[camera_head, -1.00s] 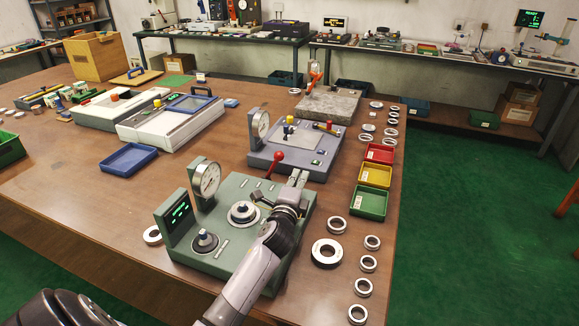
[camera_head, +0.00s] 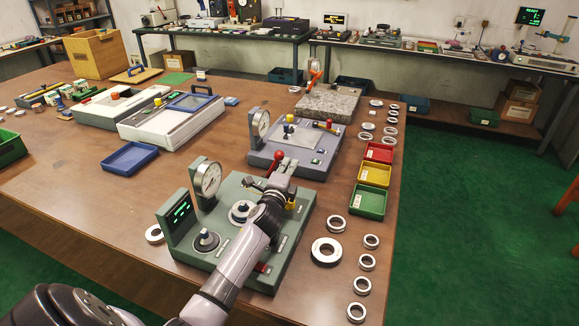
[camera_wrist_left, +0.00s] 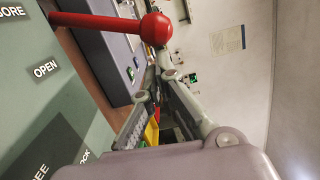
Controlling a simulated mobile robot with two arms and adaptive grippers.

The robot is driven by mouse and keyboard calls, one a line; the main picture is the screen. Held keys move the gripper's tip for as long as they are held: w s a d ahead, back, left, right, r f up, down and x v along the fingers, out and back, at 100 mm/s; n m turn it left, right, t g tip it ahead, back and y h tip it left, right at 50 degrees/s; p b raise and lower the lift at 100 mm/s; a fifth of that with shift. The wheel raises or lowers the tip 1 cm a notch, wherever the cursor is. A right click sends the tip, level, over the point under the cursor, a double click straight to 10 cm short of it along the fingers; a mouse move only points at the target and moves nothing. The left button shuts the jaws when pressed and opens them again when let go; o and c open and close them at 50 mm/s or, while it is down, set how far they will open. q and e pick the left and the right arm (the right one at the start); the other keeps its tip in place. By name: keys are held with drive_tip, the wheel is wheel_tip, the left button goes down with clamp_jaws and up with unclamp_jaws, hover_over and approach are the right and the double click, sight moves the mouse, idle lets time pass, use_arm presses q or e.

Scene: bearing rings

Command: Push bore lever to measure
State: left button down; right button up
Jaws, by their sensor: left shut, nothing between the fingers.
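The green bore gauge fixture (camera_head: 232,262) stands at the front of the bench, with a round dial (camera_head: 207,178) and a dark display with green digits (camera_head: 180,212). Its bore lever has a red ball knob (camera_head: 277,157). In the left wrist view the red knob (camera_wrist_left: 156,30) and red rod (camera_wrist_left: 100,23) cross the top, near an "OPEN" label. My left gripper (camera_head: 283,170) is shut and empty beside the knob; contact cannot be told. Its fingers also show in the left wrist view (camera_wrist_left: 157,78), just below the knob. A ring seat (camera_head: 241,211) is partly behind my arm. My right gripper is out of view.
A grey-blue gauge (camera_head: 262,160) stands just behind the fixture. Red (camera_head: 379,152), yellow (camera_head: 375,174) and green (camera_head: 369,201) trays lie to the right. Several metal rings, including a large one (camera_head: 326,251), lie along the right edge. A blue tray (camera_head: 129,158) lies left, with bare bench around it.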

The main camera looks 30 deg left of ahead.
sight(279, 157)
use_arm(q)
drive_tip(key=shift+a+r+n+p, duration=0.3)
drive_tip(key=shift+s+a+r+p, duration=0.1)
drive_tip(key=shift+a+r+p, duration=0.1)
drive_tip(key=shift+p, duration=0.1)
drive_tip(key=shift+a+r+n+p, duration=0.25)
drive_tip(key=shift+r+n+p, duration=0.1)
drive_tip(key=shift+n, duration=0.15)
drive_tip(key=shift+s+a+r+n+p, duration=0.15)
drive_tip(key=shift+a+r+n+p, duration=0.1)
drive_tip(key=shift+a+n+p, duration=0.15)
drive_tip(key=shift+s+a+r+n+p, duration=0.2)
drive_tip(key=shift+a+n+p, duration=0.1)
drive_tip(key=shift+a+p, duration=0.2)
drive_tip(key=shift+s+a+r+n+p, duration=0.2)
drive_tip(key=shift+a+n+p, duration=0.35)
drive_tip(key=shift+a+n, duration=0.2)
drive_tip(key=shift+s+a+r+n+p, duration=0.1)
drive_tip(key=shift+a+r+n+p, duration=0.1)
drive_tip(key=shift+a+n+p, duration=0.45)
